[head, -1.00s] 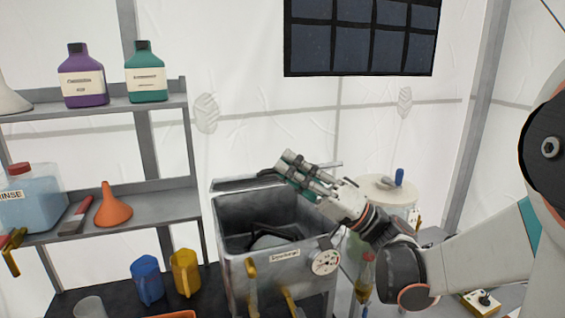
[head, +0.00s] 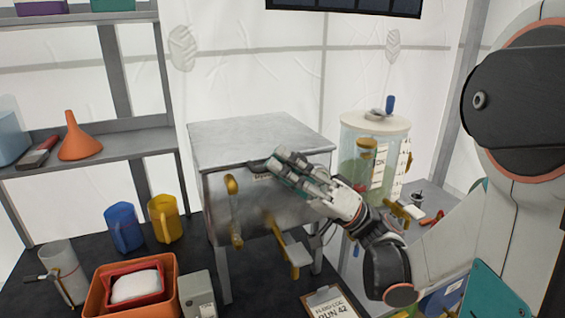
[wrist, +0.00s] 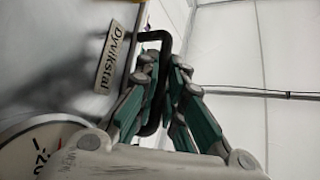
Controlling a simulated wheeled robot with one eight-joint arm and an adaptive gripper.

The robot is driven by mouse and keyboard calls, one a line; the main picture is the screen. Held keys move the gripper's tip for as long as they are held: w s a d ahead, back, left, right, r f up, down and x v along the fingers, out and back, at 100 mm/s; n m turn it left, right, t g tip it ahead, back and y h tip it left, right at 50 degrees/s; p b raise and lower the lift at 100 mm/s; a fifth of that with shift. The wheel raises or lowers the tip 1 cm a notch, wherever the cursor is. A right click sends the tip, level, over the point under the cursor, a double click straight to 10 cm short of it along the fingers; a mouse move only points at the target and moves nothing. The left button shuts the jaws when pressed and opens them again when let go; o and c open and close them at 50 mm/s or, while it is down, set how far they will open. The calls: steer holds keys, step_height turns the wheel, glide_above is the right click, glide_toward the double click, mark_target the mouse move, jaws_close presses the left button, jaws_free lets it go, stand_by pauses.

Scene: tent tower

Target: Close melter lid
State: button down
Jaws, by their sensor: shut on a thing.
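The melter is a grey metal box (head: 245,212) on legs in the middle of the head view. Its flat lid (head: 245,138) lies level across the top and looks down on the box; the inside is hidden. My gripper (head: 284,168) is at the lid's front edge, on the right half. In the wrist view my gripper (wrist: 163,66) is shut on the black lid handle (wrist: 152,38), with fingers on both sides of it. The melter's nameplate (wrist: 108,57) and dial (wrist: 40,145) show beside it.
Yellow levers (head: 233,210) stick out of the melter's front. A clear lidded tank (head: 352,155) stands close behind my gripper on the right. Blue (head: 123,228) and yellow jugs (head: 165,218) and an orange bin (head: 105,285) stand to the left. A clipboard (head: 330,302) lies below.

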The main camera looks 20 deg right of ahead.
steer(key=shift+s+f, duration=0.15)
steer(key=shift+f, duration=0.3)
steer(key=c, duration=2)
jaws_free()
steer(key=shift+o, duration=0.2)
steer(key=v, duration=1.2)
